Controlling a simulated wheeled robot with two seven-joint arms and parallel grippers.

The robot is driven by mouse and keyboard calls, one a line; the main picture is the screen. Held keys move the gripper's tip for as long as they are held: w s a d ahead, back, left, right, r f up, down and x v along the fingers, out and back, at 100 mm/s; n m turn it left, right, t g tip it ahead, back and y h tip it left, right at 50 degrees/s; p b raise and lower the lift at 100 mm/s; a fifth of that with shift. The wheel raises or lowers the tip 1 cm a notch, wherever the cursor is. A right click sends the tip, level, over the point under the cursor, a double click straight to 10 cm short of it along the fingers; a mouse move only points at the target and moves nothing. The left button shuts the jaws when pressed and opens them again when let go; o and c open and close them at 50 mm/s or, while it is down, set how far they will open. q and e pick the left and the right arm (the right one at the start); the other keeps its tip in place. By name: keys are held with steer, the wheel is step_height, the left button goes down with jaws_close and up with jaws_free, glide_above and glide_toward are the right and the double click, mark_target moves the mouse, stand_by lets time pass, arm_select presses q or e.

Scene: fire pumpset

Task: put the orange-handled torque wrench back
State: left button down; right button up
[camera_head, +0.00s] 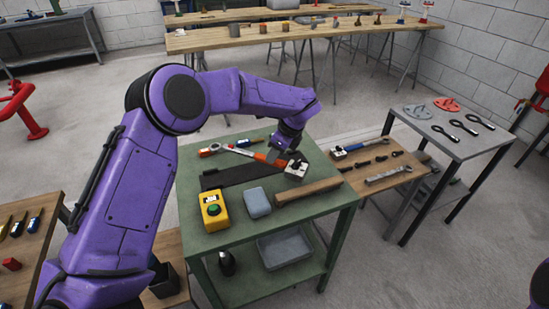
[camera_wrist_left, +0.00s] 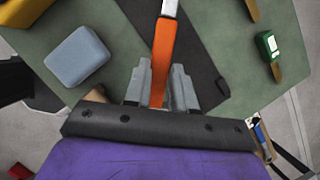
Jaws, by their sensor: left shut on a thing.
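The orange-handled torque wrench (camera_head: 268,158) shows in the head view over the back of the green table. My left gripper (camera_head: 283,152) is shut on the orange handle. In the left wrist view the orange handle (camera_wrist_left: 162,52) runs between the two grey fingers of my left gripper (camera_wrist_left: 161,88), with the silver shaft at the top edge. The dark mat (camera_wrist_left: 205,50) lies below it. I cannot tell how far the wrench is above the table. My right gripper is out of view.
A blue-handled wrench (camera_head: 362,144) lies on the wooden table to the right.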

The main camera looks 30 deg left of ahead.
mark_target(275, 162)
arm_select(q)
steer(key=f, duration=0.3)
steer(key=shift+w+a+f, duration=0.1)
steer(key=shift+w+f, duration=0.15)
steer(key=shift+f, duration=0.3)
steer(key=c, duration=0.9)
jaws_free()
steer(key=shift+c, duration=0.2)
steer(key=shift+s, duration=0.1)
steer(key=shift+r, duration=0.1)
steer(key=b+v, duration=0.1)
steer(key=v, duration=1.1)
steer(key=shift+r, duration=0.25)
